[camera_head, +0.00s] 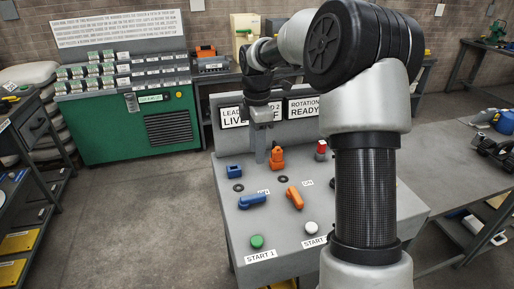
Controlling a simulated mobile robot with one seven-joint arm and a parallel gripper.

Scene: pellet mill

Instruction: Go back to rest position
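My gripper (260,157) hangs pointing down over the back of the grey control panel (282,232). Its fingers show small and end on, beside the orange block-shaped part (277,157), and I cannot tell whether they touch anything or how far apart they are. My arm rises from the lower right, bends at the top and reaches back and left to the gripper. It hides part of the panel's right side.
The panel carries a blue handle (252,201), an orange handle (295,197), a green button (257,241), a white button (311,228), a blue block (234,171) and a red switch (321,147). A green cabinet (135,120) stands back left. Floor (150,220) between is clear.

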